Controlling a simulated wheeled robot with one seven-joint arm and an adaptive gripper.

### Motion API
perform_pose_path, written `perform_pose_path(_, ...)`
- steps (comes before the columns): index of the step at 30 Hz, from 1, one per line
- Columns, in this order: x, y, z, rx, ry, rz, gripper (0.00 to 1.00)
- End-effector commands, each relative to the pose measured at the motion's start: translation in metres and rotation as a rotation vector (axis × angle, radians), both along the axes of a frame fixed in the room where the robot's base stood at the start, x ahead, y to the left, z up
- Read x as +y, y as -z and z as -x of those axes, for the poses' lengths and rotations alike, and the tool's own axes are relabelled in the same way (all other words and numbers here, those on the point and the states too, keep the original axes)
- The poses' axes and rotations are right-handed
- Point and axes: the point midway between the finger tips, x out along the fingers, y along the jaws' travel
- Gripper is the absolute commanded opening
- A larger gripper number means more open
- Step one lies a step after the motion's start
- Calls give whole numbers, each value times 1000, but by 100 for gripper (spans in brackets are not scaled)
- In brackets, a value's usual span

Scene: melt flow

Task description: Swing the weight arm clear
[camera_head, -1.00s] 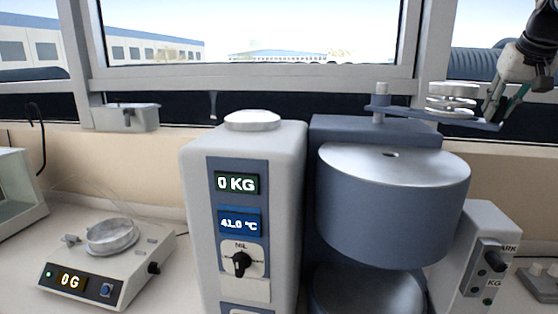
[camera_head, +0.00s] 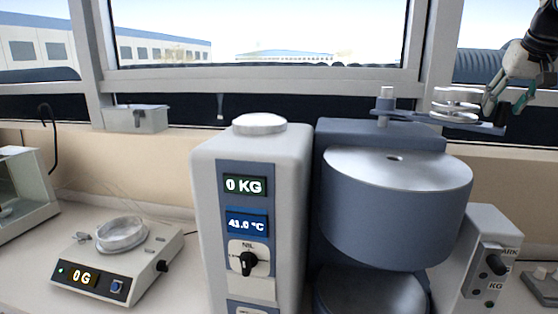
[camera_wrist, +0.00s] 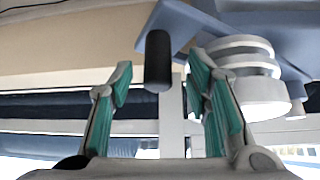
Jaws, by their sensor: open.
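The weight arm (camera_head: 418,114) is a blue-grey bar on a pivot post behind the barrel's top, reaching to the right. It carries a stack of silver disc weights (camera_head: 456,103). My gripper (camera_head: 503,106) is by the bar's right end, at the right edge of the head view. In the wrist view, my gripper (camera_wrist: 161,68) is open, with green-lined fingers on either side of a black upright handle (camera_wrist: 158,62). The handle stands in the gap, apart from both fingers. The weights (camera_wrist: 245,62) are close beside the right finger, and the bar (camera_wrist: 185,25) is behind the handle.
The barrel (camera_head: 396,210) has a hole in its top. A grey control unit (camera_head: 282,160) with displays stands left of it, and a small control box (camera_head: 492,260) stands right. A balance (camera_head: 125,262) with a dish is at the left. The window frame (camera_head: 270,75) is close behind.

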Motion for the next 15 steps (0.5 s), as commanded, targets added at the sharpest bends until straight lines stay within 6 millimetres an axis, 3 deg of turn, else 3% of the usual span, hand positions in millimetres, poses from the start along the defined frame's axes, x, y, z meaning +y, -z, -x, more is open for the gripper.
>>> perform_pose_path(15,-1,-36,0,1,1,-1,44)
